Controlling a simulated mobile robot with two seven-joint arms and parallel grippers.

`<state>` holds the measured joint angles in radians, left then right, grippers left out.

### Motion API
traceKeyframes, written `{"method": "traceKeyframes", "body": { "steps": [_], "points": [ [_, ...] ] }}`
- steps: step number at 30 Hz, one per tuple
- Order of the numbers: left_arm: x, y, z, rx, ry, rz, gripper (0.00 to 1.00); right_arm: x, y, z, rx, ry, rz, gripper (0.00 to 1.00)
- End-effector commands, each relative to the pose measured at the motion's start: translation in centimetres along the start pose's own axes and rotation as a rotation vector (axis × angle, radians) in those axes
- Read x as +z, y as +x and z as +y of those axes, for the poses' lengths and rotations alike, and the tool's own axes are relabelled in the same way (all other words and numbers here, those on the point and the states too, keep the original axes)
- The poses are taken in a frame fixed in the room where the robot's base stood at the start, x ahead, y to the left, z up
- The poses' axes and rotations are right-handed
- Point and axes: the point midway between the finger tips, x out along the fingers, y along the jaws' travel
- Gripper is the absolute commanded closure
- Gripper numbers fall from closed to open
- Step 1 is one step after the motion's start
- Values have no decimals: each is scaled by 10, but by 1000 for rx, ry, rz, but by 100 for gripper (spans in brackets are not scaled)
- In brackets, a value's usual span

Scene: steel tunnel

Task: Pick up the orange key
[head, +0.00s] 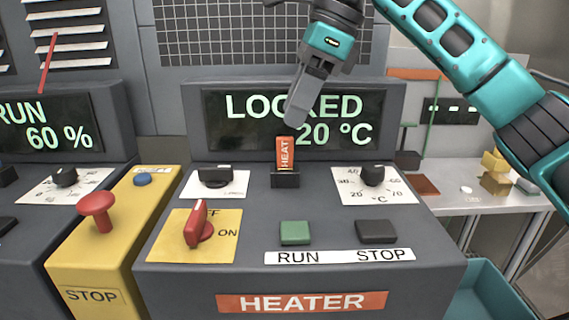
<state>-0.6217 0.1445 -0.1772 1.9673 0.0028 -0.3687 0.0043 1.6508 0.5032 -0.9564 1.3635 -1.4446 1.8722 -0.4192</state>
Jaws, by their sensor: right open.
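The orange key (285,153) is a small upright tag lettered HEAT. It stands in a black holder (286,180) on top of the heater console (300,275), in front of its display. My right gripper (293,115) comes down from above, with its grey fingers just over the key's top end. The fingers overlap the display in the picture, and I cannot tell whether they touch the key. The right gripper is open, though its fingers show nearly side-on. My left gripper is not in view.
The display (297,119) reads LOCKED, 20 °C. A red switch (198,226), black knobs, a green RUN button (295,232) and a dark STOP button (377,231) surround the holder. A yellow stand with a red mushroom button (97,209) is at left. A workbench (470,200) is at right.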

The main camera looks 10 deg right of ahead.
Motion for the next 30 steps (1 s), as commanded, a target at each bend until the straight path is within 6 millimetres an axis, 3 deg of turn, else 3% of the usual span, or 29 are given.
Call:
{"method": "traceKeyframes", "body": {
  "steps": [8, 16, 24, 30],
  "points": [
    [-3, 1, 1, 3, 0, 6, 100, -2, 19, 0, 2, 0, 0, 57],
    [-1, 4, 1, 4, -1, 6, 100, -6, 58, 0, 3, -1, 0, 57],
    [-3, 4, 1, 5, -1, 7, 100, -6, 63, -1, 0, 0, -1, 57],
    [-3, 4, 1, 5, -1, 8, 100, -6, 63, -1, 0, -1, -1, 76]
  ]
}}
